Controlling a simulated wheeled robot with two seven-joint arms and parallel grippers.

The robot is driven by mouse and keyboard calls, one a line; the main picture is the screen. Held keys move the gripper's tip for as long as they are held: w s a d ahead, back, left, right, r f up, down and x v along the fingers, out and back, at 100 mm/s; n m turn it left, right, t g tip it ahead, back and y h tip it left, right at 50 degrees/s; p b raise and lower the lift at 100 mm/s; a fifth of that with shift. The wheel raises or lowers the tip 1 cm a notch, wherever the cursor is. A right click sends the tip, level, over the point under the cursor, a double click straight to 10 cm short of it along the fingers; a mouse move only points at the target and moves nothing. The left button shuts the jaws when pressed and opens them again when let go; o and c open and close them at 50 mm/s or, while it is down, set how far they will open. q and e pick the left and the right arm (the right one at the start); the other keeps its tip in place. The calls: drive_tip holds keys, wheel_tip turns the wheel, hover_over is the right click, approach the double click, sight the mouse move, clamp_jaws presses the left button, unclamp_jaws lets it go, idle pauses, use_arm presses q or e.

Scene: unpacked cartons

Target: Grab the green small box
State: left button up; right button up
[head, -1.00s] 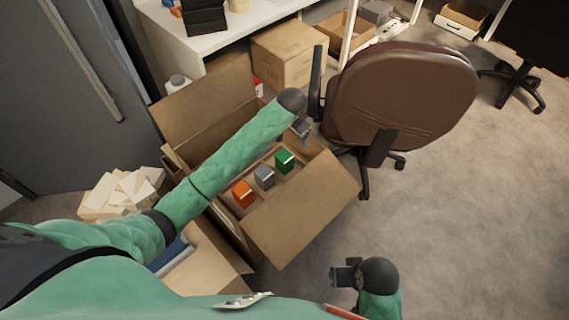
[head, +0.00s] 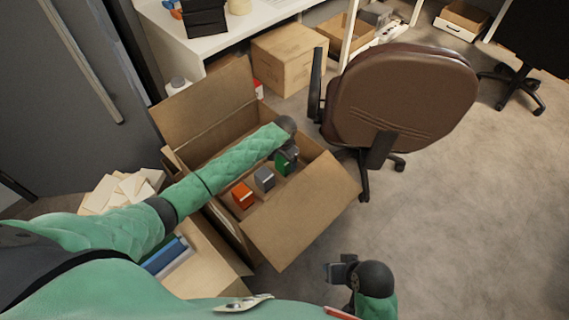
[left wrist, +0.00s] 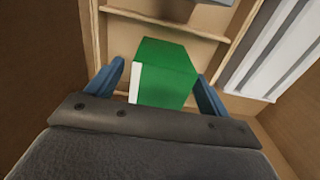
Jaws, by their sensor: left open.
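The green small box (head: 283,164) stands in the open carton (head: 305,213), at the far right end of a row of small boxes. My left gripper (head: 289,157) is down over it and partly hides it in the head view. In the left wrist view the green box (left wrist: 164,73) sits between the two blue fingers of the left gripper (left wrist: 161,88), which are open, one on each side. A narrow gap shows beside the left finger; contact on the right side is hard to tell. My right gripper (head: 335,272) is at the bottom of the head view, away from the carton; its fingers are too small to read.
A grey box (head: 264,178) and an orange box (head: 243,195) stand in the same carton, beside the green one. Carton flaps stand around the opening. A brown chair (head: 400,100) is close on the right. Open floor lies at the lower right.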

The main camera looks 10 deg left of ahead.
use_arm(q)
drive_tip(key=shift+f, duration=1.35)
drive_tip(key=shift+c, duration=0.2)
drive_tip(key=c, duration=1.1)
drive_tip(key=shift+r, duration=0.1)
